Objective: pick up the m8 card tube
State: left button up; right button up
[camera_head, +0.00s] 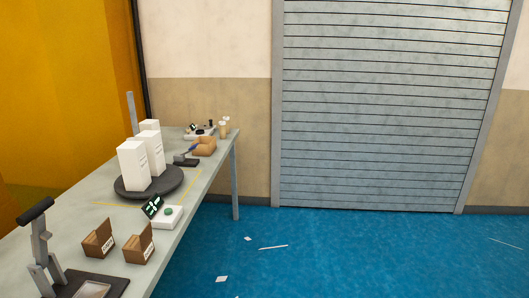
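No thing can be clearly read as the m8 card tube. Two brown card holders with small white labels, a left one (98,240) and a right one (139,245), stand on the near part of the long grey table (75,208); their lettering is too small to read. Small tan upright items with white tops (224,130) stand at the table's far end, too small to tell what they are. Neither of my grippers is in view.
White boxes (134,166) stand on a dark round turntable (172,186). A white scale (168,217) with a dark display sits nearby. A black-handled press (40,245) is at the near left. Paper scraps (222,279) lie on the open blue floor (350,255).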

aim_at(226, 118)
jog(key=i, duration=0.95)
jog(key=i+l+u, duration=0.1)
jog(key=i, duration=0.85)
jog(key=i+l+u, duration=0.1)
jog(key=i, duration=0.85)
jog(key=i+l+u, duration=0.2)
jog(key=i+u, duration=0.15)
jog(key=i, duration=0.2)
jog(key=i+l+u, duration=0.35)
jog(key=i, duration=0.15)
